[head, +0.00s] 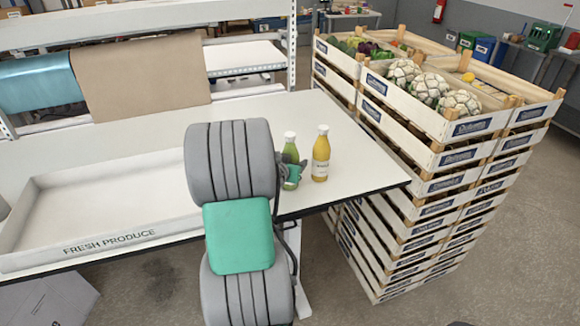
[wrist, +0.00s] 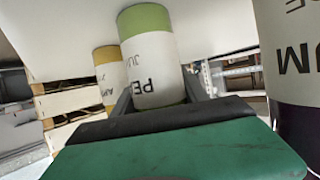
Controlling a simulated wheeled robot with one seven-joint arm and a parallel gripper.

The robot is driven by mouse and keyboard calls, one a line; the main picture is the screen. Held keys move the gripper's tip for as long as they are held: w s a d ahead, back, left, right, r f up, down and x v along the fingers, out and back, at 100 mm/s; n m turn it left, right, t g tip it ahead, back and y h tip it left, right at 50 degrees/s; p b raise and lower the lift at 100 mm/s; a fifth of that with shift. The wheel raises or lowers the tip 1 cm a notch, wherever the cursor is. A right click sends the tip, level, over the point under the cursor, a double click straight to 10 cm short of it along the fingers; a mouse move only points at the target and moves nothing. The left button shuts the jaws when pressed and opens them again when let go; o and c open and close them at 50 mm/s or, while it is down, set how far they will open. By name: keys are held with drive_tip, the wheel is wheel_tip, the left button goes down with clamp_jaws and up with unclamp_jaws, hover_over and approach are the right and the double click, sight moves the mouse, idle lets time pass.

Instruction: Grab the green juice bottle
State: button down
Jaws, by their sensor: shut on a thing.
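The green juice bottle (head: 290,150) has a white cap and stands upright near the right end of the white table. My gripper (head: 290,174) is shut on its lower part, and my arm hides some of that area. In the wrist view the green bottle (wrist: 152,60), with a white label, sits between the two dark fingers. I cannot tell whether its base touches the table.
A yellow juice bottle (head: 321,154) stands close to the right of the green one. A dark bottle (wrist: 295,120) shows at the wrist view's right edge. A fresh produce tray (head: 120,236) lies left. Stacked vegetable crates (head: 440,160) stand at the table's right end.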

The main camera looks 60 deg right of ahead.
drive_tip(key=shift+r, duration=0.25)
